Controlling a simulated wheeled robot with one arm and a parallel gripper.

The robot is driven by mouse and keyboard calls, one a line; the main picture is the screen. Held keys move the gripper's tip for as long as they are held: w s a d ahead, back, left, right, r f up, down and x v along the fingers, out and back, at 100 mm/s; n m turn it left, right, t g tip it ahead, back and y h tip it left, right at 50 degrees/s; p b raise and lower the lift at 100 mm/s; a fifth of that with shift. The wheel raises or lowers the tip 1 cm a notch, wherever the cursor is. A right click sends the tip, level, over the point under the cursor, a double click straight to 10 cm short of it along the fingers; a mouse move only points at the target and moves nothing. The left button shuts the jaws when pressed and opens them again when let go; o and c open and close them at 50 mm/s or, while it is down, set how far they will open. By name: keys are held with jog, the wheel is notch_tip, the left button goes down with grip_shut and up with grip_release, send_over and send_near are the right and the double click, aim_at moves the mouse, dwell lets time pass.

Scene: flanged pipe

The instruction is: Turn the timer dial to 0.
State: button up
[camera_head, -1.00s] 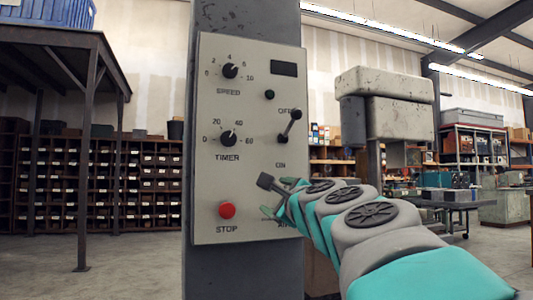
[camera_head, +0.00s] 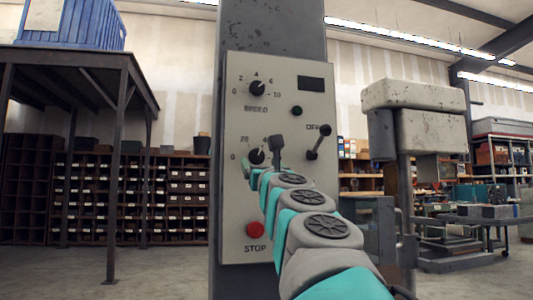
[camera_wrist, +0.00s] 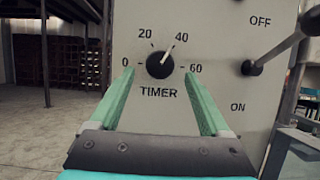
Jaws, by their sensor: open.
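The timer dial (camera_wrist: 160,65) is a round black knob with a white pointer line on a grey control panel (camera_wrist: 215,25). In the wrist view its pointer aims up and right, between 20 and 40 and nearer 40; the 0 mark is at its left. My gripper (camera_wrist: 159,88) is open, with one green finger at the lower left of the dial and one at the lower right. It appears apart from the knob. In the head view the dial (camera_head: 257,157) sits just beyond my gripper (camera_head: 258,172), and my wrist hides part of the timer label.
An on/off lever (camera_head: 318,142) sticks out right of the dial; it also shows in the wrist view (camera_wrist: 270,58). The speed knob (camera_head: 257,88) is above, and the red stop button (camera_head: 255,230) is below. The panel is on a grey column (camera_head: 270,25).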

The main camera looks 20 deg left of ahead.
aim_at(257, 158)
jog(key=shift+p+x, duration=1)
jog(key=shift+x, duration=0.85)
grip_shut()
